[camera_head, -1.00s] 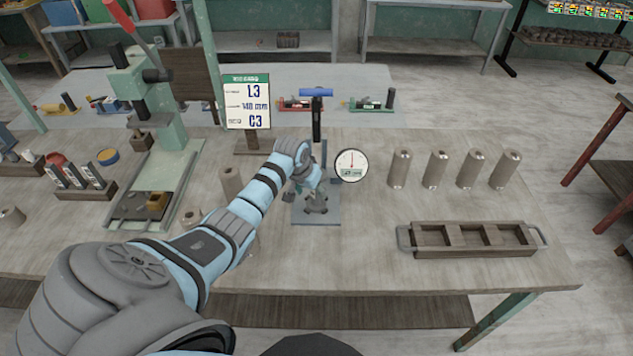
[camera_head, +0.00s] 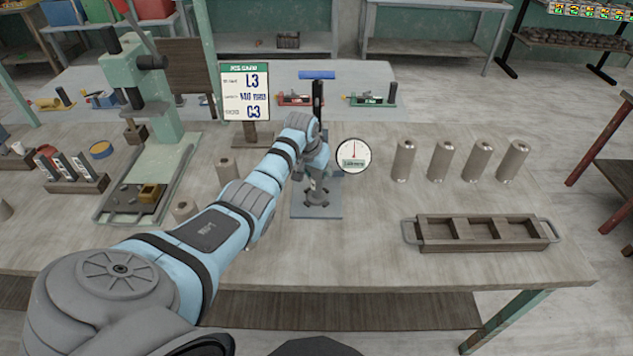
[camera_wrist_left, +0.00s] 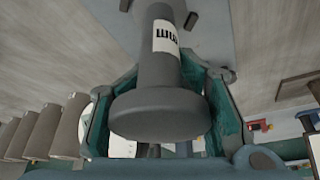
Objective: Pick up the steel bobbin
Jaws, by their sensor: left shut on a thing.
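The steel bobbin (camera_wrist_left: 160,115) is a dark grey spool with a wide round flange and a narrower neck. The neck carries a white label with black marks. My left gripper shows in the wrist view (camera_wrist_left: 162,100) with its teal fingers on both sides of the bobbin, shut on it. In the head view my left gripper (camera_head: 316,187) is low over the grey base plate (camera_head: 301,211) of the gauge stand. The bobbin is small and partly hidden there, and I cannot tell whether it touches the plate. My right gripper is not in view.
A round dial gauge (camera_head: 353,156) stands just right of my gripper. A card on a stand (camera_head: 245,92) is behind it. Several metal cylinders (camera_head: 440,160) stand to the right. A wooden tray (camera_head: 428,245) lies front right. A green press (camera_head: 155,120) stands left.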

